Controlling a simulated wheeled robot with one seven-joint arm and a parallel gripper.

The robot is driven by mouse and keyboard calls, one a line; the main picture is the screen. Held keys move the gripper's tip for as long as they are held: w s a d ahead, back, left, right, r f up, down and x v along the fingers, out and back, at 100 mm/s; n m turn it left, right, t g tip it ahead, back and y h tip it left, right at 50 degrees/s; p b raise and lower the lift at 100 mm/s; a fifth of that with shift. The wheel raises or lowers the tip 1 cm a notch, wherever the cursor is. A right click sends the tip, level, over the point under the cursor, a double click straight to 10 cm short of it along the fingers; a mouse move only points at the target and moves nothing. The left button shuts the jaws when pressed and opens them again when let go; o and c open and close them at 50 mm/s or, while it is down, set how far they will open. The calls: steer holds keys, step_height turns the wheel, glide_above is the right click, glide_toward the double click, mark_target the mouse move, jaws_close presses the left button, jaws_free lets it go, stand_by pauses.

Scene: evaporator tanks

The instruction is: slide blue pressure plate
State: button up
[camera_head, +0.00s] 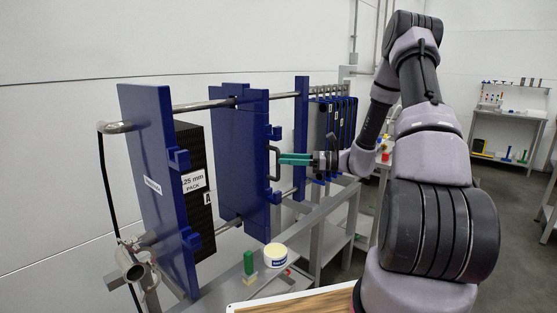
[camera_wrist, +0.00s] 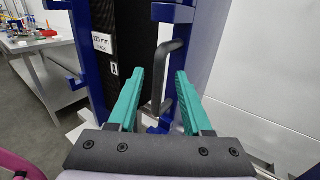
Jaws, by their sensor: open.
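The blue pressure plate (camera_head: 238,165) is the middle one of three upright blue plates and hangs on two horizontal metal rails. A dark bar handle (camera_head: 273,164) stands out from its right side; the handle also shows in the wrist view (camera_wrist: 168,68). My gripper (camera_head: 283,159) has two teal fingers and is at the handle from the right. In the wrist view my gripper (camera_wrist: 160,76) is open, and the handle appears in the gap between the fingers. No contact is visible, and I cannot tell how deep the handle sits between the fingertips.
A blue end plate (camera_head: 150,180) with a black 125 mm pack (camera_head: 199,200) stands left. Another blue plate (camera_head: 301,125) and dark blue-edged plates (camera_head: 338,125) stand right. A grey bench below holds a round yellow-topped tub (camera_head: 275,256) and a green block (camera_head: 249,264).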

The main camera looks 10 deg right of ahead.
mark_target(278, 176)
steer(key=shift+x, duration=1.7)
jaws_close()
